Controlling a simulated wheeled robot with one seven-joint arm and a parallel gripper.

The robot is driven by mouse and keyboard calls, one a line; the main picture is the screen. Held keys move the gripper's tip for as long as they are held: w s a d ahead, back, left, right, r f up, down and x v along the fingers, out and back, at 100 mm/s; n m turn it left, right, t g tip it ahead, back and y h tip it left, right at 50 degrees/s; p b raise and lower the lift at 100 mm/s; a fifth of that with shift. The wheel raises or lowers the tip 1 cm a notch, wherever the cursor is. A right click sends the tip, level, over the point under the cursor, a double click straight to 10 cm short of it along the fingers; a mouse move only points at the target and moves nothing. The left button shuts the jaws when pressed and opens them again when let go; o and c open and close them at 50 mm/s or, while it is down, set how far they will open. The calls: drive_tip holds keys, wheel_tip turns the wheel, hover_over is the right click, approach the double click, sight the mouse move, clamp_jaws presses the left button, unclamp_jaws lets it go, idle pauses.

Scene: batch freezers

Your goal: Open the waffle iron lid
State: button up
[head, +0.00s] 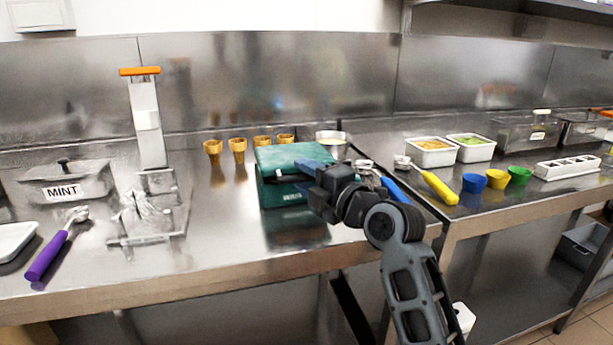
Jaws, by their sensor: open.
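The waffle iron (277,196) is a green box-shaped machine on the steel counter in the middle of the head view. Its lid (285,155) appears down, lying flat on the base. My gripper (293,177) is at the front right of the waffle iron, with its fingers pointing left at the front of the lid. The gripper is open, with a dark finger and a blue part showing. The gripper and my arm hide the right part of the waffle iron's front. I cannot tell whether the fingers touch the lid or a handle.
Several waffle cones (237,147) stand behind the waffle iron, with a round bowl (332,138) at the back right. A lever press (148,125) and a purple scoop (50,253) are left. A yellow scoop (438,187) and small cups are right.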

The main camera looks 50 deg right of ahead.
clamp_jaws()
idle(0.3)
idle(0.3)
